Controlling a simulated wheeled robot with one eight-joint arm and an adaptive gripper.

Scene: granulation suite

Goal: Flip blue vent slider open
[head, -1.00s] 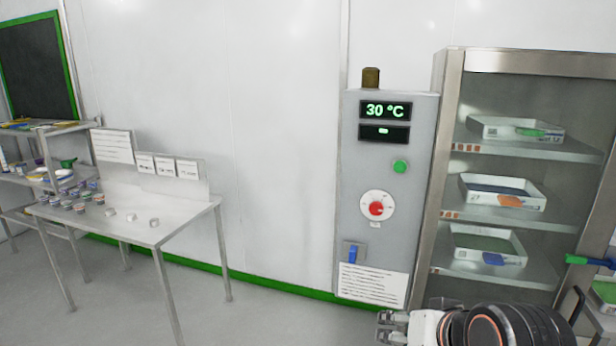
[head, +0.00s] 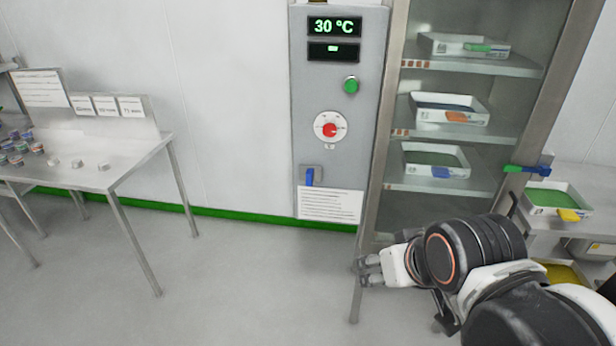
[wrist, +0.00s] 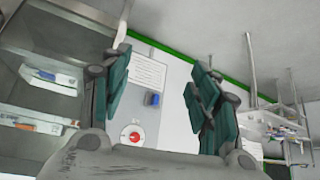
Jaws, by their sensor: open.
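The blue vent slider (head: 309,176) sits on a small grey plate low on the control panel (head: 341,100), above a white printed label (head: 330,204). In the wrist view the blue slider (wrist: 152,99) shows between my open fingers, some distance beyond them. My gripper (head: 364,270) is open and empty, below and to the right of the slider in the head view, apart from the panel. In the wrist view my gripper (wrist: 160,90) has its two green-padded fingers spread wide.
A red dial (head: 330,129) and a green button (head: 351,85) are above the slider. A glass-fronted cabinet (head: 397,60) with trays stands right of the panel, with a green-and-blue handle (head: 526,170). A steel table (head: 125,165) stands left. Floor between is clear.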

